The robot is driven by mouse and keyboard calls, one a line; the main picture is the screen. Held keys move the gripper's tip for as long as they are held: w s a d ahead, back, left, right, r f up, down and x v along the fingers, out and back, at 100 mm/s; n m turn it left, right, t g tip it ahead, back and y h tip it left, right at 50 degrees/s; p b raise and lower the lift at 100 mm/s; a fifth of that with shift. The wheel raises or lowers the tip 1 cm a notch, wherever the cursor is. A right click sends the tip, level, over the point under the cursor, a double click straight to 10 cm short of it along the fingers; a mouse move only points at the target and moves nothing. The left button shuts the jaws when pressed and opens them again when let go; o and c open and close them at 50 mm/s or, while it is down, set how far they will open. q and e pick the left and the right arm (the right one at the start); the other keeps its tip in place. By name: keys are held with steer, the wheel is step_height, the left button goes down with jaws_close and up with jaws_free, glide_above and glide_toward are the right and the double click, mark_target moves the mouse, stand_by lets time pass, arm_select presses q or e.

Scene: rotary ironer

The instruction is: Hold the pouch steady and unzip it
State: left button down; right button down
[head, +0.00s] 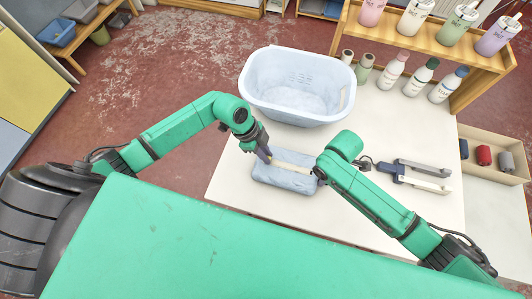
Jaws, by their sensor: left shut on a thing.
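The pouch (285,186) is pale grey-blue and lies flat on the white table, with a cream strip (293,168) along its top. My left gripper (268,157) points down at the pouch's upper left, at the left end of the strip, and is shut on the pouch there. Its fingertips are small, and I cannot make out the zip pull. My right arm bends over the pouch's right end and hides part of it.
A pale blue tub (295,112) stands behind the pouch. Several bottles (393,72) stand at the back right, below a wooden shelf (420,32) holding more bottles. A wooden tray (498,145) with rolled cloths is at the far right. The table left of the pouch is clear.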

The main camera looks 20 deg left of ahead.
arm_select(q)
steer(key=shift+d, duration=0.1)
stand_by(0.7)
steer(key=d, duration=1.3)
steer(key=shift+d, duration=0.15)
arm_select(e)
steer(key=shift+a, duration=0.1)
arm_select(q)
steer(key=c, duration=0.8)
jaws_free()
steer(key=shift+c, duration=0.2)
steer(key=v, duration=1.2)
